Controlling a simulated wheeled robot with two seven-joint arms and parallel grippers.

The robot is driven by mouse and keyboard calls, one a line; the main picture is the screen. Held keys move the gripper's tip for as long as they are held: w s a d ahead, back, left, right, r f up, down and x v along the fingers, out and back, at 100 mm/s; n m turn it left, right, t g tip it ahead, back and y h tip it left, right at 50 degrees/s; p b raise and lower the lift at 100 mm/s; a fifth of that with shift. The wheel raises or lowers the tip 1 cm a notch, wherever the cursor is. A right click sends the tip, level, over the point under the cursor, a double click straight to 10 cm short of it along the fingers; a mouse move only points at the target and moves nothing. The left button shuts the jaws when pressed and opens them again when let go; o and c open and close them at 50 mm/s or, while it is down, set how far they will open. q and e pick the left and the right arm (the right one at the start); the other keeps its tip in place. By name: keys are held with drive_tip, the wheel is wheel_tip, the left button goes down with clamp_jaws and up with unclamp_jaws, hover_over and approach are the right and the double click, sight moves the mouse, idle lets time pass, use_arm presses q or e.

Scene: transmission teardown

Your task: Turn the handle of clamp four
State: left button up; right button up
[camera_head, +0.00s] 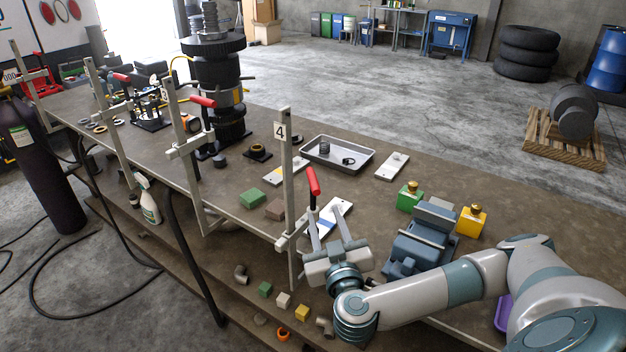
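Clamp four is the upright grey bar clamp (289,205) at the table's front edge, with a "4" label (280,131) near its top. Its red handle (313,181) stands up and leans slightly, to the right of the bar. My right gripper (326,213) is just below and to the right of the red handle, fingers pointing away from me. Its two fingers are spread apart with nothing seen held between them. The left finger overlaps the handle's lower end in the picture; I cannot tell if they touch. My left gripper is not in view.
A metal tray (365,167) lies behind. More red-handled clamps line the front edge leftward.

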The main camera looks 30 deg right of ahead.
sight(314, 180)
drive_tip(key=p+x, duration=0.4)
drive_tip(key=x, duration=1)
drive_tip(key=shift+w+d+r+p, duration=0.1)
drive_tip(key=shift+w+d+p, duration=0.1)
drive_tip(key=shift+w+p, duration=0.15)
drive_tip(key=shift+w+d, duration=0.25)
drive_tip(key=shift+w, duration=0.3)
clamp_jaws()
